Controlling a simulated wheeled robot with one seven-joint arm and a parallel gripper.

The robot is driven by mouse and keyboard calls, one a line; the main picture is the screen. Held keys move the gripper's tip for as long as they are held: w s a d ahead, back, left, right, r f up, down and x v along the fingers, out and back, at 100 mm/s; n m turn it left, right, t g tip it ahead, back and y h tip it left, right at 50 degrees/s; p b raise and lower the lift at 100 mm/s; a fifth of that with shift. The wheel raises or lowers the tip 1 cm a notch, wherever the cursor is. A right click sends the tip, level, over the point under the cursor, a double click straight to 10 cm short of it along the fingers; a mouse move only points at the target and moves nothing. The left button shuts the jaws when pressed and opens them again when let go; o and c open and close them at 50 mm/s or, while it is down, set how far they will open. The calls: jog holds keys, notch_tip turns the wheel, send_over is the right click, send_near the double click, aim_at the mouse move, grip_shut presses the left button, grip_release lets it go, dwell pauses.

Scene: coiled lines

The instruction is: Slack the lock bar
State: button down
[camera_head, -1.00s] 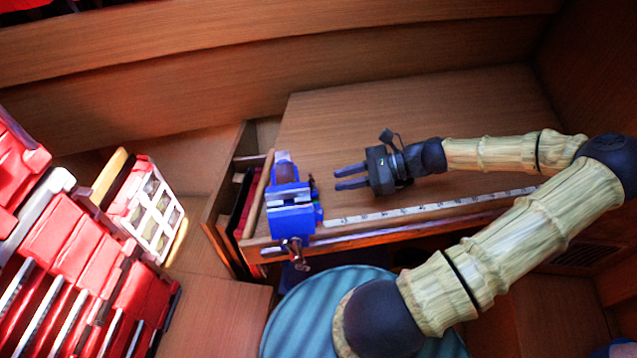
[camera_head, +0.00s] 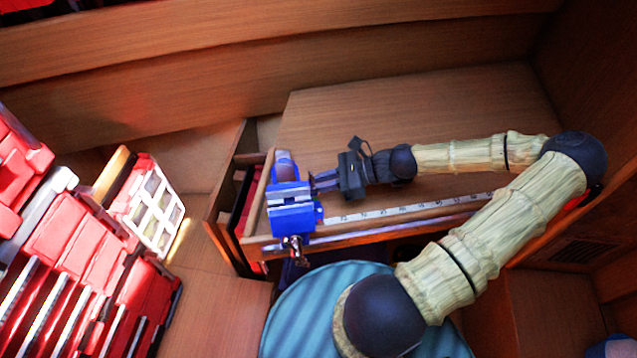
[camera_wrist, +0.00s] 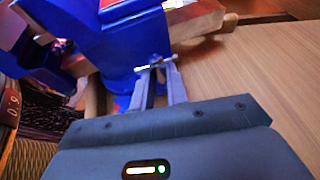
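The blue vise (camera_head: 291,205) stands on the left end of the bench. A small metal lock bar (camera_wrist: 155,64) sits crosswise low on the vise's side in the wrist view; the head view does not show it clearly. My gripper (camera_head: 322,181) reaches in from the right, its fingertips close against the vise's side. In the wrist view my gripper (camera_wrist: 157,75) has its two fingers apart, with a narrow gap between them. The fingertips are at the lock bar, one toward each end; I cannot tell whether they touch it.
A white ruler strip (camera_head: 400,210) runs along the bench's front edge. The vise's front screw handle (camera_head: 295,248) hangs past that edge. A blue round stool (camera_head: 300,315) stands in front. Red cases (camera_head: 80,260) fill the left. The bench top (camera_head: 430,105) behind my arm is clear.

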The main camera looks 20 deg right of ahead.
jog(key=shift+n+g+y+p, duration=0.3)
jog(key=shift+n+g+p, duration=0.4)
jog(key=shift+n+g, duration=0.15)
jog(key=c, duration=1.7)
grip_release()
jog(key=shift+d, duration=0.25)
jog(key=b+v, duration=0.3)
jog(key=v, duration=1.4)
jog(key=shift+s+a+r+b, duration=0.1)
jog(key=shift+s+a+b, duration=0.05)
jog(key=shift+b, duration=0.2)
